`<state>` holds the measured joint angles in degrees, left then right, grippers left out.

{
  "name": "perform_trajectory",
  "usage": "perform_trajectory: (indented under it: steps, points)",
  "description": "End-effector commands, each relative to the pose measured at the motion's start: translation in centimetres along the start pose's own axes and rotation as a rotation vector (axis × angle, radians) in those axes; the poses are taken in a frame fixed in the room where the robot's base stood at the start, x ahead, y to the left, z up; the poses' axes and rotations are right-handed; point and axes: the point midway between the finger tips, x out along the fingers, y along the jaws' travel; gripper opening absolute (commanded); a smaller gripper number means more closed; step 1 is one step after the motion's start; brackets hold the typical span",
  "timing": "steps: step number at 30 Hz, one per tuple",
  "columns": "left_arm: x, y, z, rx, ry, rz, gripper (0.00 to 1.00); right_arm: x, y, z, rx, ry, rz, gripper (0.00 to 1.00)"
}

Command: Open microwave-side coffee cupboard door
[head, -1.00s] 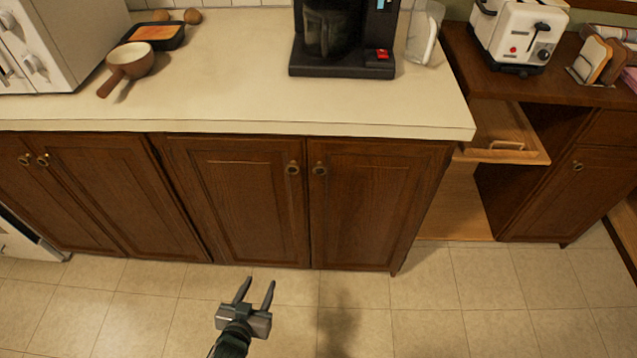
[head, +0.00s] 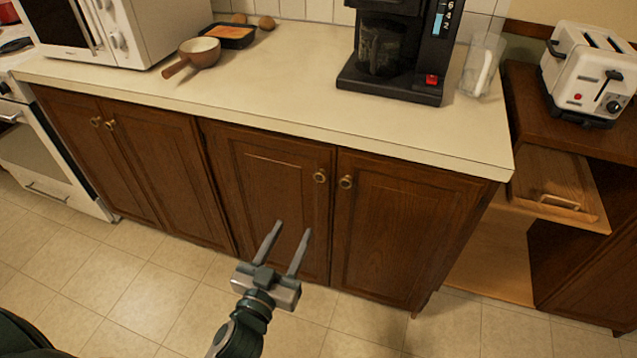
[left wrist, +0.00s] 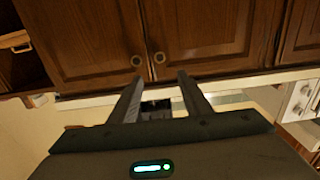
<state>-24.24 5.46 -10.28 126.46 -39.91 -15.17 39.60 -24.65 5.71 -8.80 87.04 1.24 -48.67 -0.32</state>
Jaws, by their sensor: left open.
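Under the coffee maker (head: 395,55) is a pair of dark wooden cupboard doors, both shut. The left, microwave-side door (head: 265,190) has a round brass knob (head: 320,176) near its upper right corner. The right door (head: 395,235) has its own knob (head: 346,181) beside it. My left gripper (head: 292,229) is open and empty, in front of the left door's lower part and apart from the knob in the picture. In the left wrist view, which looks upside down, both knobs (left wrist: 137,61) (left wrist: 159,57) show beyond the open fingers (left wrist: 160,74). My right gripper is not in view.
The microwave (head: 120,30) and a brown pan (head: 198,53) stand on the pale counter (head: 250,95). Another shut cupboard pair (head: 130,160) is at left, beside a white oven (head: 45,160). A drawer (head: 560,195) sticks out at right. The floor in front is clear.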

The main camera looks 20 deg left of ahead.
Motion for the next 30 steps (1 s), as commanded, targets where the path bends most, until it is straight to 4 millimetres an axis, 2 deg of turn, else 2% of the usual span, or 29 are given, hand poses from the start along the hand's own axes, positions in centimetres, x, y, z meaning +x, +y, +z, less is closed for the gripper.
perform_trajectory:
  steps: [5, 11, 21, 30]
  points:
    - [0.5, 0.0, 0.0, 0.0, 0.0, 0.001, 0.44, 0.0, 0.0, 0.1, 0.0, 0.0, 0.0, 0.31]
    - [2.1, 0.0, -0.1, 0.001, 0.001, 0.0, 0.44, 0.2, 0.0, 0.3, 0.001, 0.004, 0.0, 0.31]
    - [7.3, 0.0, -0.2, 0.002, 0.002, 0.0, 0.44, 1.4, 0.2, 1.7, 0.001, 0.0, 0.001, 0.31]
    - [12.4, 0.0, -0.1, 0.001, 0.001, 0.001, 0.44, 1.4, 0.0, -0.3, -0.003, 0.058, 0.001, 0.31]
